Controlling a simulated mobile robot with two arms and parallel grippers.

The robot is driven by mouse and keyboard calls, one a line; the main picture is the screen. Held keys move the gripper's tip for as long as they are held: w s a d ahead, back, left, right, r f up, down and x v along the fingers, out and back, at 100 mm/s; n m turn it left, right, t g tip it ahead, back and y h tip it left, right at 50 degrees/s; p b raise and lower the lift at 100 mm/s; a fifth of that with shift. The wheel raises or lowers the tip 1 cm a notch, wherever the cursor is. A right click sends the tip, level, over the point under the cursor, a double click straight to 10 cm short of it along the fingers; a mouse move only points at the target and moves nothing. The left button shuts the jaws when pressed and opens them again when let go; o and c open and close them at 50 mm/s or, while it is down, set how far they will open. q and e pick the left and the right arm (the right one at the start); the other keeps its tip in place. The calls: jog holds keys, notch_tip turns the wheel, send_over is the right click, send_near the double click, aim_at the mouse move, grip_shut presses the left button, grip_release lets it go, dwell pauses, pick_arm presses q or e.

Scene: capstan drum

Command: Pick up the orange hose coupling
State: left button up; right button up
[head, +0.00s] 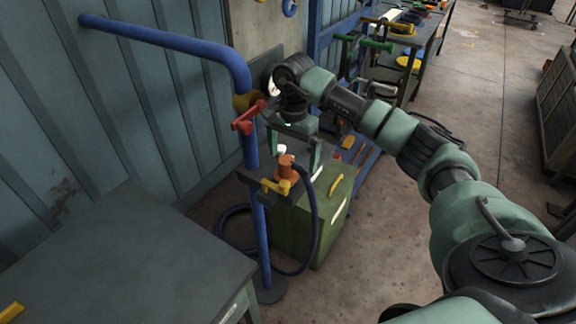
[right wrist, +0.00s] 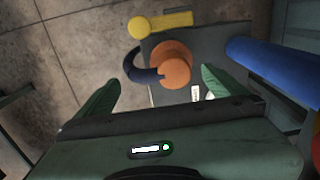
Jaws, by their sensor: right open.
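The orange hose coupling (head: 286,168) stands on a dark shelf plate beside the blue pipe, with a dark hose (head: 313,215) attached. In the right wrist view the coupling (right wrist: 176,63) shows from above as a round orange piece, just beyond and between the finger ends, with the hose bend at its left. My right gripper (head: 295,156) is open and points down above the coupling. My left gripper is not in view.
A blue pipe (head: 263,235) with a red handle (head: 248,118) rises at the left. A yellow lever (head: 273,187) sits close to the coupling. A green box (head: 325,215) stands below. A grey table (head: 110,255) fills the lower left. Open floor lies at the right.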

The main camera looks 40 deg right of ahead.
aim_at(292, 162)
notch_tip(292, 162, down, 4)
jog(key=shift+r+p, duration=0.1)
jog(key=shift+p, duration=0.75)
jog(key=shift+w+f, duration=0.1)
jog(key=shift+f, duration=0.25)
jog(key=shift+c, duration=0.3)
jog(key=c, duration=1.6)
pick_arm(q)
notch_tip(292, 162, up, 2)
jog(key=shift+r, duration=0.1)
pick_arm(e)
jog(key=shift+c, duration=0.2)
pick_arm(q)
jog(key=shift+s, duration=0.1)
pick_arm(e)
jog(key=shift+r, duration=0.1)
